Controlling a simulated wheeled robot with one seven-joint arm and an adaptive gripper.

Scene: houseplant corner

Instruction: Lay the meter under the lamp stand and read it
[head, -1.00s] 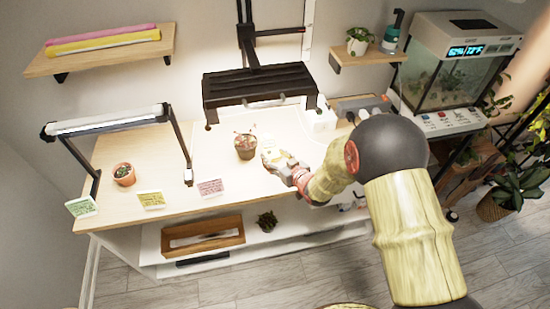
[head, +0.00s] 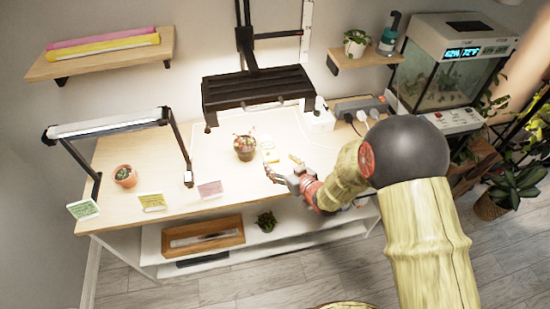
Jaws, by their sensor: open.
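The lamp stand's wide black head (head: 257,92) hangs from a dark pole over the lit tabletop. A small pale yellow item (head: 270,155), which looks like the meter, lies on the table below and slightly right of the lamp head. Its display is too small to read. My gripper (head: 283,165) is open, just beyond the item's lower right side, with its fingers spread and apparently empty. A potted plant with reddish stems (head: 244,149) stands just left of the item.
A white bar light (head: 108,123) on black legs, a small terracotta pot (head: 125,177) and several cards (head: 152,201) occupy the table's left. A power strip (head: 360,107) and white adapter (head: 318,118) lie at the back right. A terrarium (head: 450,75) stands farther right.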

